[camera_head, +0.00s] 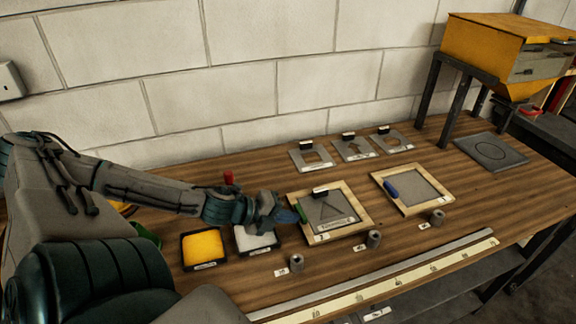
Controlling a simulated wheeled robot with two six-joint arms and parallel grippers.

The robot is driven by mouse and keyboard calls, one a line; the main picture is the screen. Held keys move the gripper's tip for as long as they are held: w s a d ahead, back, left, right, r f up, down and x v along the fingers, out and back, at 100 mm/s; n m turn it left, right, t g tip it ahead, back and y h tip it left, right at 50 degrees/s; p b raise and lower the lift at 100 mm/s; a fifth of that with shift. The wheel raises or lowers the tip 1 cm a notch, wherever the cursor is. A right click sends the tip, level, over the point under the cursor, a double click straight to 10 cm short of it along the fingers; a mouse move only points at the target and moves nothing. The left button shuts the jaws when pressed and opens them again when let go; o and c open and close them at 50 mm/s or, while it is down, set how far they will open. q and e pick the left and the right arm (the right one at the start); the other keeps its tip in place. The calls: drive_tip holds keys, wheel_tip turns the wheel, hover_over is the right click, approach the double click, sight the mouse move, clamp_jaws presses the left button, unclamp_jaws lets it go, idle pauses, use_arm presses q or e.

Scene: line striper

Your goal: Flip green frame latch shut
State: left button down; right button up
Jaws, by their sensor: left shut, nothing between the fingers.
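A wooden frame (361,211) on the bench holds a grey stencil plate (340,221) with a triangle and a black tab. The green latch (301,213) is at the left side of this frame; the view is too small to tell its angle surely. My left gripper (287,215) reaches in from the left with its fingers shut and empty. Its tips are just left of the green latch; I cannot tell if they touch it. My right gripper is out of view.
A second wooden frame (434,208) with a blue latch (391,188) stands to the right. A yellow tray (202,246) and a white tray (255,241) lie below my left arm. Small grey cylinders (374,239) stand in front. Several stencil plates (352,148) lie behind.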

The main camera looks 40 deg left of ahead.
use_arm(q)
drive_tip(key=shift+s, duration=0.15)
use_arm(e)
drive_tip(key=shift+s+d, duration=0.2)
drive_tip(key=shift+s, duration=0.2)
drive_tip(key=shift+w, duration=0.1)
use_arm(q)
drive_tip(key=shift+d, duration=0.1)
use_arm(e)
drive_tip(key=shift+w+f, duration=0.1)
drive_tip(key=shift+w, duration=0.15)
use_arm(q)
drive_tip(key=shift+d, duration=0.1)
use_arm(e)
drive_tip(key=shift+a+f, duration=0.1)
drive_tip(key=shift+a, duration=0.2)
